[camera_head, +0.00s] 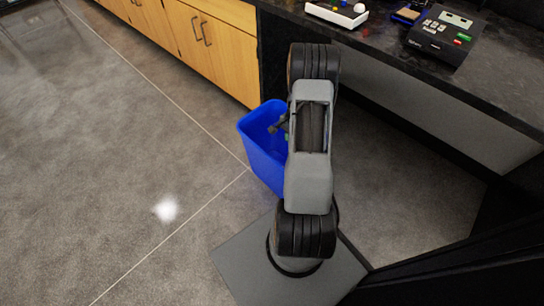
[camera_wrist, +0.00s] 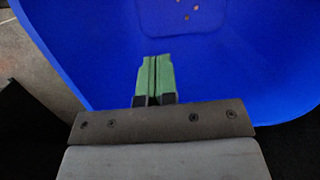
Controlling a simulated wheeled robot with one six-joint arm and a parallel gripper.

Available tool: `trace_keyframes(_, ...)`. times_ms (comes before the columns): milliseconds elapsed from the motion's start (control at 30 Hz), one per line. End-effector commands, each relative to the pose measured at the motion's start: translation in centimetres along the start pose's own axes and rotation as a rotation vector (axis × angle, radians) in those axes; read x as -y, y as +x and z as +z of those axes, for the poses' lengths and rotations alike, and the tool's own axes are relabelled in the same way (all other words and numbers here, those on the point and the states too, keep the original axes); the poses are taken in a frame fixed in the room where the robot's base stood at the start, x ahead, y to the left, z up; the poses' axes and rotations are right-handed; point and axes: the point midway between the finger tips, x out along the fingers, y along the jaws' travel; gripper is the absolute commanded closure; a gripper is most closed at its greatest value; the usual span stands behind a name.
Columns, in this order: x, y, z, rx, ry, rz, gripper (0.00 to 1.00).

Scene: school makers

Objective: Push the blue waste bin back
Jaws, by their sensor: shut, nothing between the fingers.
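The blue waste bin (camera_head: 259,146) stands upright on the grey floor, in front of the dark opening under the counter. My arm hides its right side in the head view. In the wrist view the bin (camera_wrist: 230,60) fills most of the picture, with a few small brown bits at its bottom. My gripper (camera_wrist: 154,60) has green fingertips pressed together with nothing between them. It is over or inside the bin's open top; I cannot tell whether it touches the wall. In the head view only a small dark part of my gripper (camera_head: 285,126) shows beside my arm.
A wooden cabinet (camera_head: 200,40) is behind the bin to the left. The dark counter (camera_head: 390,45) runs to the right, with a white tray (camera_head: 337,14) and a black device (camera_head: 442,35) on it. The tiled floor (camera_head: 110,170) to the left is clear.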

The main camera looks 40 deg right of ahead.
Motion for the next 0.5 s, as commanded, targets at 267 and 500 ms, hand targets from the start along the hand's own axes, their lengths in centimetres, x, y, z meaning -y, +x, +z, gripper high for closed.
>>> trace_keyframes(267, 0.1, 1.0, 5.3, -0.001, -0.006, 0.0, 1.0)
trace_keyframes(500, 0.0, 1.7, 9.2, 0.0, -0.006, 0.001, 1.0)
